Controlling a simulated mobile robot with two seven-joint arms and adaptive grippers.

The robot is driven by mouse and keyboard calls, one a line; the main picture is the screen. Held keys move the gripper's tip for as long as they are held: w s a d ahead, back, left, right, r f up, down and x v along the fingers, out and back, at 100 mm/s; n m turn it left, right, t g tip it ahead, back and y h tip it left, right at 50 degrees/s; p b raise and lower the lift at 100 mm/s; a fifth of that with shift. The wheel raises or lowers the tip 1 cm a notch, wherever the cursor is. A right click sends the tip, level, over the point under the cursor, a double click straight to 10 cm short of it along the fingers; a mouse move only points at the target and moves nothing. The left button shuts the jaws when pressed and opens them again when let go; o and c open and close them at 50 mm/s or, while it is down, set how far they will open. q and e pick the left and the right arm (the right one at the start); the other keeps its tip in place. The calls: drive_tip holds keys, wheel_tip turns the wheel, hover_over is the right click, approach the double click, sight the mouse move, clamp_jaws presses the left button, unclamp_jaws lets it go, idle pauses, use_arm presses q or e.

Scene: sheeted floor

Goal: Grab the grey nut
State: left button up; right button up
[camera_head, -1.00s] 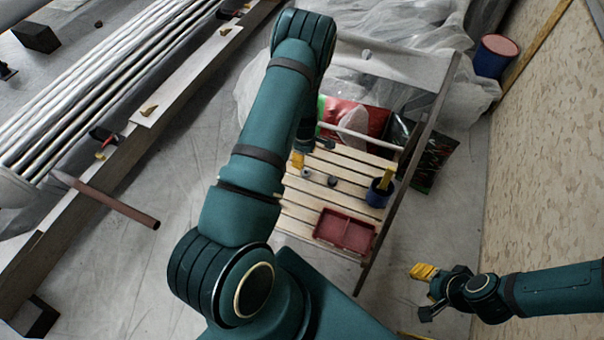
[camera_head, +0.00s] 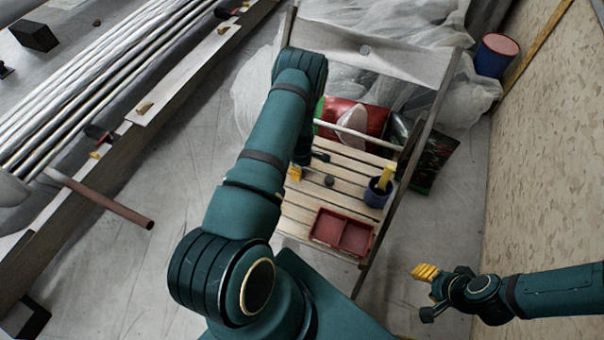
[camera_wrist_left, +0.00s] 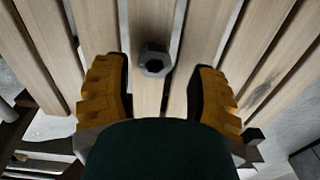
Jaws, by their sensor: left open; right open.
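The grey nut (camera_wrist_left: 154,61) is a hexagonal piece with a dark hole, lying on a wooden slat in the left wrist view. It shows as a small dark piece on the slatted seat (camera_head: 329,181) in the head view. My left gripper (camera_head: 308,165) is over the slats, open and empty. Its yellow fingers (camera_wrist_left: 158,92) stand either side of the nut's line in the wrist view, with the nut just beyond their tips and not touched. My right gripper (camera_head: 428,292) is open and empty, off to the right of the chair.
A red two-part tray (camera_head: 343,235) and a blue cup (camera_head: 376,193) with a yellow-handled item stand on the slatted chair. A pale bar (camera_head: 360,136) crosses behind the slats. Plastic sheeting lies behind; bare floor (camera_head: 420,225) is at right.

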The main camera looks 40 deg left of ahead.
use_arm(q)
wheel_tip(320, 180, down, 2)
drive_tip(key=shift+f, duration=0.25)
drive_tip(key=shift+r, duration=0.1)
drive_tip(key=shift+c, duration=0.4)
clamp_jaws()
